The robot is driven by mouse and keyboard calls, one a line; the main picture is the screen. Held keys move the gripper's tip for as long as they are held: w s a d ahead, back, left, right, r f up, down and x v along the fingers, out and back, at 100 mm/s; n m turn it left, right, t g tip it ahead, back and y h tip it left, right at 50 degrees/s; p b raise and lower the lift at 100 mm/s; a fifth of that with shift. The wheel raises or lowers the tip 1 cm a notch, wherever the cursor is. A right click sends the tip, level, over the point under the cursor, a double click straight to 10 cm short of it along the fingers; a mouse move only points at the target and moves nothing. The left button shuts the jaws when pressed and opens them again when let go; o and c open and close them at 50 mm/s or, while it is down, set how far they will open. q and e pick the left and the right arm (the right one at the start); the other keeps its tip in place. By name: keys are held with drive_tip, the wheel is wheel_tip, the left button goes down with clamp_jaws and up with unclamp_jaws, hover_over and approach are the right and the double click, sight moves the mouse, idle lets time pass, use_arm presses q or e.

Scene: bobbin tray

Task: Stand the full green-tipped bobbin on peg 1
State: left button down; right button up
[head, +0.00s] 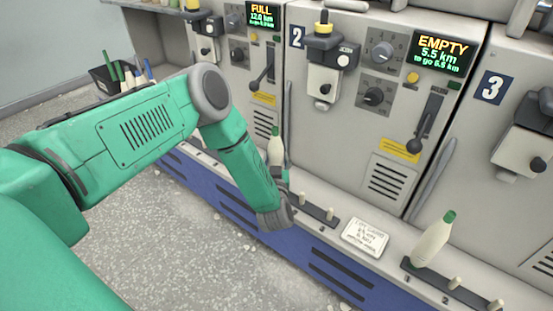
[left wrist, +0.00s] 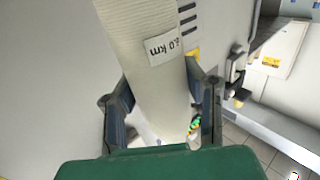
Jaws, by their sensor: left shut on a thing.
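A cream bobbin with a green tip (head: 275,147) shows upright beside my left forearm. My left gripper is mostly hidden behind the arm in the head view. In the left wrist view the left gripper (left wrist: 163,100) is shut on a cream bobbin (left wrist: 148,35), one finger on each side, with a white label ending in "0 km" upside down. Whether the held bobbin's foot touches a peg is hidden. A dark peg rail (head: 318,212) with short pale pegs lies on the ledge just right of my wrist. My right gripper is not in view.
Another green-tipped bobbin (head: 434,240) stands tilted in the picture on a right-hand rail (head: 472,296) with bare pegs. A printed card (head: 365,237) lies between the rails. Machine fronts with levers and a display reading EMPTY (head: 442,54) rise behind. A dark bin (head: 104,79) stands far left.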

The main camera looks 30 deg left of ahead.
use_arm(q)
drive_tip(key=shift+f+b, duration=0.7)
drive_tip(key=shift+f, duration=0.3)
drive_tip(key=c, duration=1.3)
unclamp_jaws()
drive_tip(key=shift+o, duration=0.2)
drive_tip(key=shift+s, duration=0.1)
drive_tip(key=p+v, duration=0.5)
drive_tip(key=v, duration=0.6)
